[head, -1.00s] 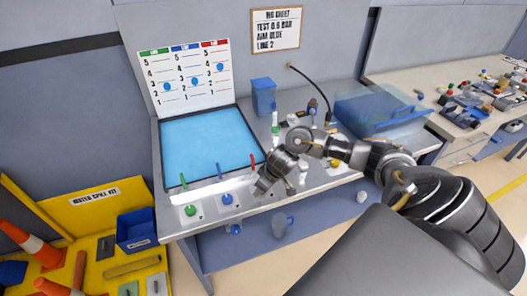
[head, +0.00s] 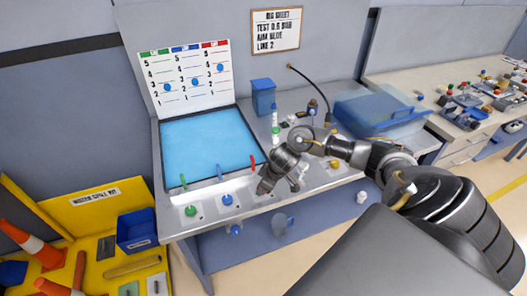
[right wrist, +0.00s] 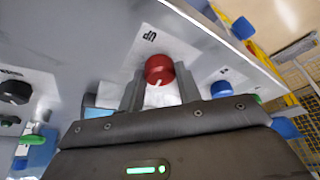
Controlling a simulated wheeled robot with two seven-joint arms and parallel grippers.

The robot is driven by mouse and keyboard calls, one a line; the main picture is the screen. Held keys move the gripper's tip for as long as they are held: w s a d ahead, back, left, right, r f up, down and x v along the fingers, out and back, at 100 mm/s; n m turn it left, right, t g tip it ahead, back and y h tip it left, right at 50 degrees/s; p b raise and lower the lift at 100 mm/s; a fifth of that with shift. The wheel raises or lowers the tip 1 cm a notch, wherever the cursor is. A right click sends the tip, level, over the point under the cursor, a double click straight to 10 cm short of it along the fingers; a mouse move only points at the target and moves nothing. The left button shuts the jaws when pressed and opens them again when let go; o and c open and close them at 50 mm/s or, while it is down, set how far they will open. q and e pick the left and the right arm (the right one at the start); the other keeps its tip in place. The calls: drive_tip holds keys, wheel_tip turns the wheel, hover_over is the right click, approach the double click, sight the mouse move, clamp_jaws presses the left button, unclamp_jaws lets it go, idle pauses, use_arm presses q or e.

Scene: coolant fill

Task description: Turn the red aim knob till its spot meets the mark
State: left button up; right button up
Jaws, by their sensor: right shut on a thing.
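In the right wrist view the red knob (right wrist: 160,67) has a white pointer line on its side towards me and stands on a plate lettered "UP". The fingers of my right gripper (right wrist: 161,92) are shut on it, one on each side. In the head view my right gripper (head: 265,187) is at the panel's front edge and hides the knob. The white chart (head: 187,76) has green, blue and red columns with numbered lines. Each column has a blue spot; the spot in the red column (head: 220,68) is the highest. My left gripper is not in view.
A green knob (head: 190,211) and a blue knob (head: 227,199) stand left of my gripper. A sheet (head: 277,30) on the wall reads "AIM BLUE LINE 2". A blue box (head: 263,97) and small bottles stand behind. A blue tray (head: 380,112) is at the right.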

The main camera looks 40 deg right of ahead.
drive_tip(key=n+y, duration=0.1)
drive_tip(key=n, duration=0.2)
drive_tip(key=shift+w+d+g, duration=0.1)
drive_tip(key=shift+d+g, duration=0.05)
drive_tip(key=shift+g, duration=0.25)
drive_tip(key=shift+n+g+y+b, duration=0.4)
drive_tip(key=shift+n+g+y, duration=0.1)
drive_tip(key=shift+n, duration=1.4)
drive_tip(key=o, duration=1)
drive_tip(key=shift+d, duration=0.1)
drive_tip(key=b+v, duration=0.1)
drive_tip(key=v, duration=0.9)
drive_tip(key=shift+r+b, duration=0.4)
